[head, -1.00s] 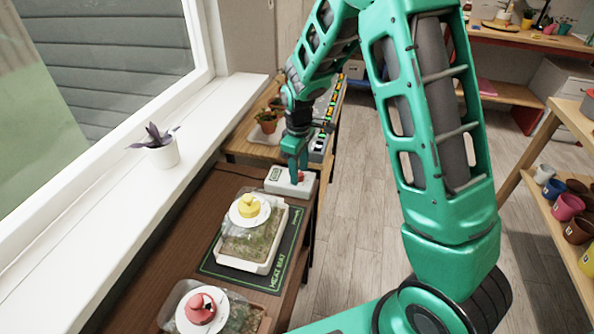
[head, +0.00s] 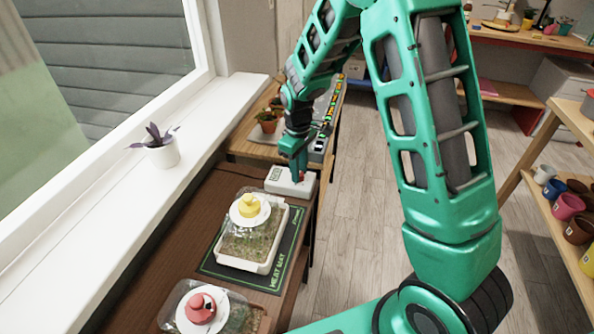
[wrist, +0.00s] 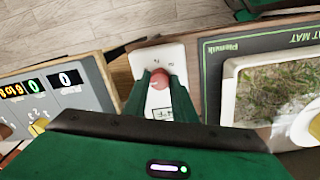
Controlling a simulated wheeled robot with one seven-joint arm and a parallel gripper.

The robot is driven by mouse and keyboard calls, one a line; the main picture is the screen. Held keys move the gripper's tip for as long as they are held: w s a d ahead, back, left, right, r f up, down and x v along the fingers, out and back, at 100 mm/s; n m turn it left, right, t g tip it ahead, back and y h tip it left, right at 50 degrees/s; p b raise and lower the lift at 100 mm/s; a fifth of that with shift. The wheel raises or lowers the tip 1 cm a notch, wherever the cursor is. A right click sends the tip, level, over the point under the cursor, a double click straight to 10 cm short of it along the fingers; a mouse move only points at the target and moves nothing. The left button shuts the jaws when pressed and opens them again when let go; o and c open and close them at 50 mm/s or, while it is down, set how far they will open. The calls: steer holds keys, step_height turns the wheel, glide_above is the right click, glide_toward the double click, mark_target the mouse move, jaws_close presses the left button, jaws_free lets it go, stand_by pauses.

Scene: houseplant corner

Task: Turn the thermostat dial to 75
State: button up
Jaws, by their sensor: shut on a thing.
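The thermostat is a white box (head: 278,184) on the brown table, beyond the heat mat. Its red dial (wrist: 160,81) shows between my fingertips in the wrist view. My gripper (head: 299,177) points down at the thermostat's right part and is shut on the dial. In the wrist view my gripper (wrist: 159,84) has one green finger on each side of the dial. The thermostat's small grey display (head: 276,174) shows in the head view, but its digits are too small to read. The dial's markings are partly hidden by the fingers.
A heat mat (head: 290,262) bears a white tray (head: 252,265) with a clear lid and yellow knob. A second covered tray (head: 173,312) with a red knob stands nearer. A potted plant (head: 163,153) stands on the sill. A grey panel with number displays (wrist: 73,88) is beside the thermostat.

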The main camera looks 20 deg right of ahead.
steer(key=m, duration=0.4)
steer(key=shift+w+d+r, duration=0.1)
steer(key=shift+w+d, duration=0.05)
steer(key=shift+w, duration=0.05)
steer(key=m, duration=1)
steer(key=shift+w, duration=0.1)
steer(key=shift+w+a+m, duration=0.1)
steer(key=shift+a+m, duration=0.1)
steer(key=shift+m, duration=1.8)
steer(key=shift+a, duration=0.1)
steer(key=o, duration=1)
steer(key=shift+o, duration=0.2)
steer(key=shift+g, duration=0.3)
